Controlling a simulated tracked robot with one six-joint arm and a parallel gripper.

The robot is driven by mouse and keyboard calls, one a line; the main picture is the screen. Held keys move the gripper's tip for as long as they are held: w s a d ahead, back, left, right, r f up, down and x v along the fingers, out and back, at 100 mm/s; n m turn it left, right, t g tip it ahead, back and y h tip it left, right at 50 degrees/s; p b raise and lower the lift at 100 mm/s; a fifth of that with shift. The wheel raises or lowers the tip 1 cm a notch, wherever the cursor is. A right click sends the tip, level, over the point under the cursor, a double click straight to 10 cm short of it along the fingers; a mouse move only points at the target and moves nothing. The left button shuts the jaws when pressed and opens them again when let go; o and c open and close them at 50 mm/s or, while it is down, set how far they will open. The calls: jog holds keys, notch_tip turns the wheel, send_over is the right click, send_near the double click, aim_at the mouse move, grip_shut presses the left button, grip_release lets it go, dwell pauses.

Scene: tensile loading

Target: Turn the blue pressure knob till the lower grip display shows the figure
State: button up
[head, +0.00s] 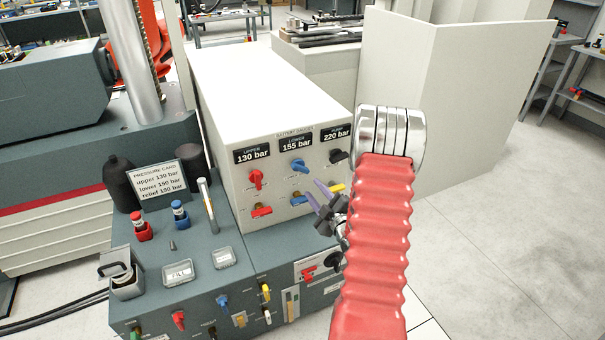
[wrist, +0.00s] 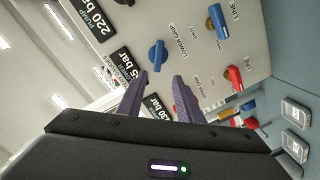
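The blue pressure knob (head: 299,166) is on the front of the white cabinet, under the lower grip display (head: 296,142), which reads 155 bar. In the wrist view the blue knob (wrist: 157,55) lies just beyond the fingertips, roughly in line with the gap. My gripper (head: 324,190) is open and empty, with purple fingers, in front of the panel and right of and below the knob in the head view. The gripper (wrist: 161,77) shows no contact with the knob. The pressure card (head: 160,182) has a lower line whose small figure I cannot read surely.
A red knob (head: 256,180) under the 130 bar display and a black knob (head: 338,156) under the 220 bar display flank the blue one. Bottles and fittings stand on the grey bench left.

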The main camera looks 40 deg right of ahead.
aim_at(302, 171)
jog(key=shift+s+d+f+t, duration=0.2)
jog(key=shift+s+f, duration=0.15)
jog(key=shift+s, duration=0.1)
jog(key=shift+s+d+f+t, duration=0.15)
jog(key=shift+s+f+t, duration=0.05)
jog(key=shift+s+f, duration=0.2)
jog(key=x, duration=1.3)
jog(key=shift+w+d, duration=0.2)
jog(key=shift+w, duration=0.15)
jog(key=shift+c, duration=0.4)
grip_shut()
